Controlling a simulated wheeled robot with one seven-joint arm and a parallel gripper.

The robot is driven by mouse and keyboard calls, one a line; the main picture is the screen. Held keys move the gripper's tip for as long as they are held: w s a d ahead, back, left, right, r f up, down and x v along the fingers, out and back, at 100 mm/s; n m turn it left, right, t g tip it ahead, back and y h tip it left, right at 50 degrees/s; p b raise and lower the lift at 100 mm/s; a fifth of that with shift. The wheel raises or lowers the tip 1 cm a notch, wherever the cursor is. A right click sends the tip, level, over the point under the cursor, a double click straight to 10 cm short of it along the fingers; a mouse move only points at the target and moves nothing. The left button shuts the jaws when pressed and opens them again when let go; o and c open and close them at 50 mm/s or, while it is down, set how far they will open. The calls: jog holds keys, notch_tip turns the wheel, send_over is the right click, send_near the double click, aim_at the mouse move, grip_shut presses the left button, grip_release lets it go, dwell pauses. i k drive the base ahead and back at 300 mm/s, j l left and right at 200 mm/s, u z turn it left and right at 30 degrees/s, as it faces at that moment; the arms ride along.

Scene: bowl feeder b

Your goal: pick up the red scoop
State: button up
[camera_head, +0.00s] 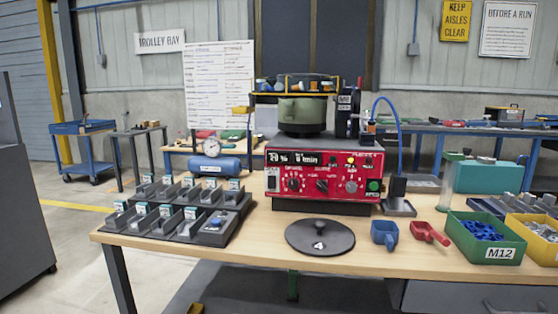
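The red scoop (430,233) lies on the wooden table near its front edge, right of centre. A blue scoop (384,233) lies just to its left, apart from it. The green bin marked M12 (486,254) stands close on its right. The red scoop's body is toward the left and its handle points to the right, toward the bin. Nothing covers it. My gripper is not in view.
A black round lid (320,237) lies left of the scoops. The red control box (323,173) stands behind it, and a black stepped rack (178,211) stands at left. A yellow bin (535,240) is at far right. Bare table lies in front of the scoops.

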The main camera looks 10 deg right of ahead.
aim_at(421, 230)
jog(key=i+z, duration=0.4)
jog(key=i+j+z, duration=0.1)
jog(key=z, duration=0.3)
jog(key=i, duration=0.1)
